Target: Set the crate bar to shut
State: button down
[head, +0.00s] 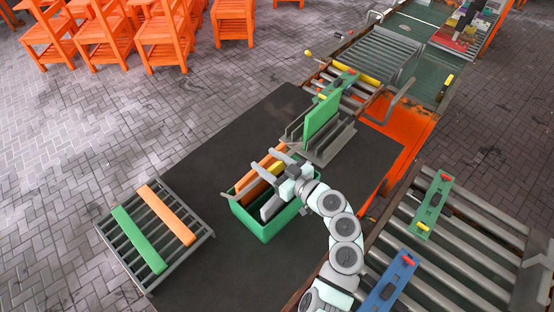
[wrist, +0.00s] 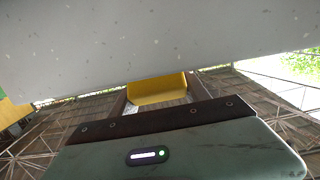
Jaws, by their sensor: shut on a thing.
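The green crate (head: 262,226) stands on the dark mat, with an orange board (head: 266,163), a yellow piece and a grey piece in it. The grey crate bar (head: 238,196) shows at the crate's upper left, with another grey length at its far side. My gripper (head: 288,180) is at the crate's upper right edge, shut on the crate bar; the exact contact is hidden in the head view. In the wrist view a speckled grey surface (wrist: 150,45) fills the top, and a yellow piece (wrist: 157,90) shows beyond it.
A grey slatted rack (head: 150,232) with a green and an orange board stands left of the crate. A grey stand (head: 318,143) holding a green board is behind it. Roller conveyors (head: 455,235) lie to the right. The dark mat is clear in front of the crate.

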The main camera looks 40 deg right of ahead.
jog(key=c, duration=0.5)
grip_release()
jog(key=shift+s, duration=0.1)
jog(key=s, duration=0.3)
jog(key=s+d+r+b, duration=0.1)
jog(key=s, duration=0.3)
jog(key=s+b, duration=0.1)
jog(key=s, duration=0.2)
jog(key=shift+s+d+r, duration=0.15)
jog(key=shift+s+d, duration=0.1)
jog(key=shift+w, duration=0.1)
